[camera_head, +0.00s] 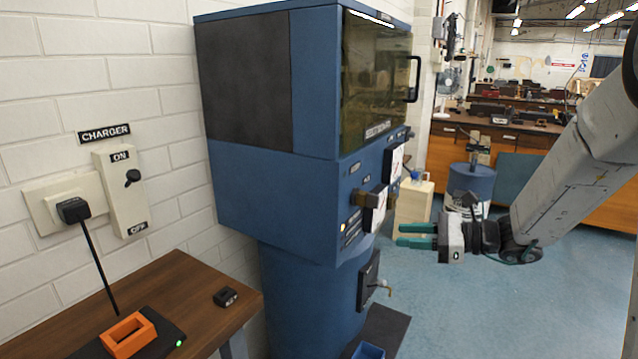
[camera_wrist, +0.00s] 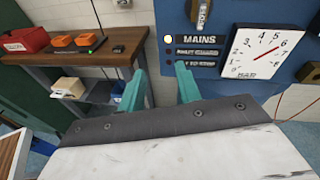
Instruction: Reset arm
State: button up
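My arm (camera_head: 575,150) reaches in from the right in the head view. My gripper (camera_head: 416,236) has green fingers that point left, toward the blue machine (camera_head: 280,190). The fingers are apart with nothing between them. In the wrist view my gripper (camera_wrist: 160,90) also shows its two green fingers spread and empty. Beyond them is the machine's panel (camera_wrist: 240,25) with a MAINS label, a lit white lamp and a dial gauge (camera_wrist: 262,52) marked BAR. Whether the fingers touch anything is not seen; they look clear.
A wooden table (camera_head: 205,295) at the lower left holds an orange frame (camera_head: 128,335) on a dark charger base and a small black block (camera_head: 226,297). A charger switch (camera_head: 132,177) and plug (camera_head: 74,210) are on the white wall. Blue floor (camera_head: 480,310) is open below my arm.

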jog(key=s+a+n+g+h, duration=0.2)
jog(key=s+n+g, duration=0.3)
jog(key=s, duration=0.4)
jog(key=s+a+n+g+h, duration=0.2)
jog(key=s+n+g+h, duration=0.1)
jog(key=s+n, duration=0.4)
jog(key=s+d+r+n+h, duration=0.1)
jog(key=s+d+n+h, duration=0.1)
jog(key=s, duration=0.3)
jog(key=s+d+r+n+t+h, duration=0.1)
jog(key=s+d+r+n+h, duration=0.1)
jog(key=s+n+h, duration=0.2)
jog(key=s+d+r+n+t+h, duration=0.1)
jog(key=s+d+n+h, duration=0.1)
jog(key=s, duration=0.4)
jog(key=shift+s+d+r+n+h, duration=0.15)
jog(key=shift+s+r+n+h, duration=0.15)
jog(key=shift+n+h, duration=0.4)
